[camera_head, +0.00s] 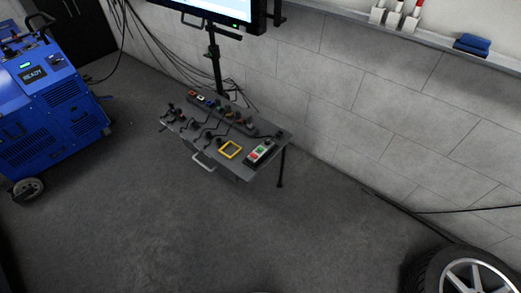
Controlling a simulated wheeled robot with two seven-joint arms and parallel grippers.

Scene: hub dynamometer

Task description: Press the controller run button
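A small controller box (262,153) with a pale face lies at the right end of a grey tilted panel (205,150) on a stand. Its face has a green button (262,149) and a red button (255,156). Any labels are too small to read, so I cannot tell for sure which is the run button. Neither of my grippers is in view, and nothing covers the box.
A blue wheeled machine (48,115) is at left and a wheel (465,272) at lower right. The floor in front is clear.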

